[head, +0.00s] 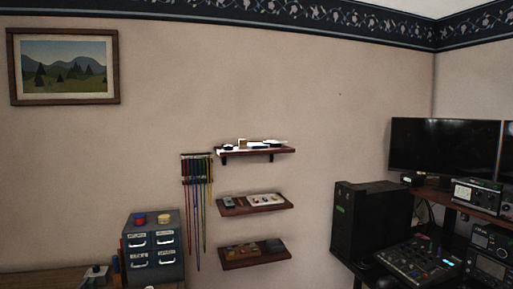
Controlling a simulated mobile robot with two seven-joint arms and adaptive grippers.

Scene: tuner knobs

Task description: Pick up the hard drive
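I cannot make out a hard drive for certain; the small items are too tiny to tell apart. Three wall shelves hold small items: the top shelf (283,151), the middle shelf (237,211) and the bottom shelf (241,264). The top one carries white and dark pieces, the middle one a pale tray and small grey parts, and the bottom one dark and brownish pieces. Neither of my grippers is in the head view.
A grey-blue drawer cabinet (153,266) stands on a wooden surface at lower left. Coloured cables (197,205) hang beside the shelves. At right are a black computer tower (361,232), a mixer panel (419,257), radio equipment (476,195) and monitors (444,146).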

